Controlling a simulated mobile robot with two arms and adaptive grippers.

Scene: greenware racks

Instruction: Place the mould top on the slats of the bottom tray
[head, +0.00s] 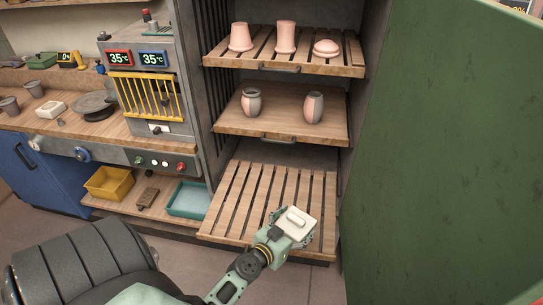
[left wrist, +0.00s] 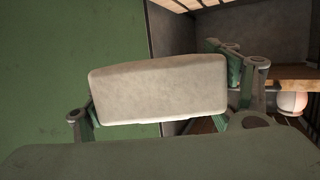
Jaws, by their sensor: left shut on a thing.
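The mould top (head: 297,219) is a small off-white block with a raised part on its upper face. My left gripper (head: 290,229) is shut on it, and it appears over the front right part of the bottom tray (head: 240,195). That tray has bare wooden slats running front to back. In the left wrist view the mould top (left wrist: 160,86) fills the middle, between the two fingers of my left gripper (left wrist: 160,106). I cannot tell how high it is above the slats. My right gripper is not in view.
The middle tray (head: 235,124) holds two two-tone pots; the top tray (head: 345,70) holds pink pieces. A large green door (head: 450,150) stands close on the right. At left, a yellow bin (head: 110,184) and a teal tray (head: 189,199) sit on a low shelf.

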